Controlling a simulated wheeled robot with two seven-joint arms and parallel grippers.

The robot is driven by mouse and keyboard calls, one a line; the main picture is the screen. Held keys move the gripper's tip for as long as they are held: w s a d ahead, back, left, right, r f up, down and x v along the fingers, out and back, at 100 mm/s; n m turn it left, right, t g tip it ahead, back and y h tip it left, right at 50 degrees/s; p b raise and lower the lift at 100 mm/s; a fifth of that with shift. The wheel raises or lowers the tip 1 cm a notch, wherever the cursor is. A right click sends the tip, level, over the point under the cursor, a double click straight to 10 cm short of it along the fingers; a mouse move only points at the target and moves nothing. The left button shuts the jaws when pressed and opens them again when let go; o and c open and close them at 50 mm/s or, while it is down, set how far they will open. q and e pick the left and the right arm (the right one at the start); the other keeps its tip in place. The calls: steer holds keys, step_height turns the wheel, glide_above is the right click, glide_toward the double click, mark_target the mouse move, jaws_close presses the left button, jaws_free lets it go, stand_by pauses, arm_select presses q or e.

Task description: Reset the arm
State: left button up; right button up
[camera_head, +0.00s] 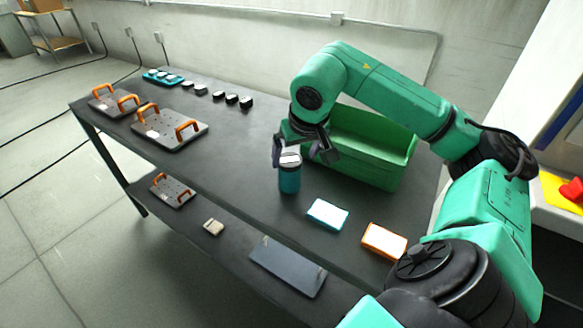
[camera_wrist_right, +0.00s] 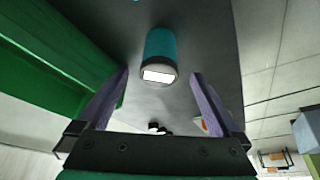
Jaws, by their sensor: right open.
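My right arm reaches in from the right in the head view. Its gripper (camera_head: 298,148) hangs over the dark table (camera_head: 235,178), at the top of a teal bottle (camera_head: 289,180) with a dark lid and a white top patch. The bottle stands upright. In the right wrist view my right gripper (camera_wrist_right: 160,85) has its two fingers spread wide and nothing between them is held. The bottle (camera_wrist_right: 160,50) shows ahead, between and beyond the fingertips. My left gripper is not in view.
A green bin (camera_head: 385,165) stands just behind the right gripper. A white-and-teal box (camera_head: 328,214) and an orange-and-white box (camera_head: 384,241) lie at the front right. Plates with orange handles (camera_head: 170,130) and several small dark blocks sit at the left. A lower shelf (camera_head: 200,205) holds more items.

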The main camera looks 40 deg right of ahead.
steer(key=shift+v, duration=1.15)
